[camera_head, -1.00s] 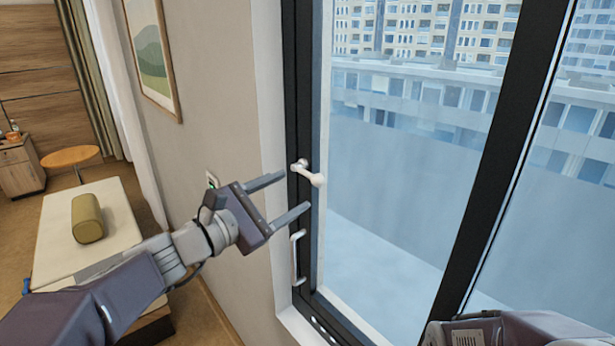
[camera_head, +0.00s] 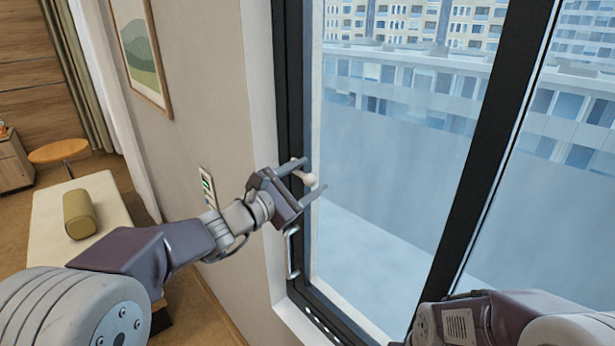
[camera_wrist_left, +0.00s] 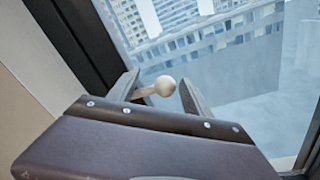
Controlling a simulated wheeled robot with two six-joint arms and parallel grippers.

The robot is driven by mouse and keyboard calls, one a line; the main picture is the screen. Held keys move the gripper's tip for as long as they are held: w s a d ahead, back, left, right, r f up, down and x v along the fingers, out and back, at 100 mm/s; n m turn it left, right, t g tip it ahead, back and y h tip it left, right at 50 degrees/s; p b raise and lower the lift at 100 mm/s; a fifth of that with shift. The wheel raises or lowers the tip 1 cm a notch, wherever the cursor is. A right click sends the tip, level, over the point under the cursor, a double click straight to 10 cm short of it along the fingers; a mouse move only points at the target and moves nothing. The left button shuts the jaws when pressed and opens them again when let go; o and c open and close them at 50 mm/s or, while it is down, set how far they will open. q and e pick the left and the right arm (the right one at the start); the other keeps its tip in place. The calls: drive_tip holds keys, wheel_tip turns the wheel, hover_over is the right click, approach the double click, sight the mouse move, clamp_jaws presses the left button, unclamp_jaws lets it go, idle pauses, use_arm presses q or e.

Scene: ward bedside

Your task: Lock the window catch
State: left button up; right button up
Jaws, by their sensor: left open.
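The window catch (camera_head: 309,180) is a small white lever with a round knob on the dark left frame of the window. My left gripper (camera_head: 316,176) is open at the catch, with one finger above the knob and one below it in the head view. In the left wrist view the catch's knob (camera_wrist_left: 165,86) shows between the two spread fingers (camera_wrist_left: 160,93). I cannot tell whether a finger touches it. The catch's base is partly hidden by the gripper. My right gripper is not in view; part of my right arm shows at the bottom right.
A white pull handle (camera_head: 292,253) is on the frame just below the gripper. A wall panel (camera_head: 208,187) is left of my wrist. A couch-like bed (camera_head: 105,205) with an olive bolster (camera_head: 79,213) and a round wooden table (camera_head: 58,150) stand to the left.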

use_arm(q)
clamp_jaws()
drive_tip(key=shift+s, duration=0.1)
drive_tip(key=shift+f, duration=0.3)
idle(0.8)
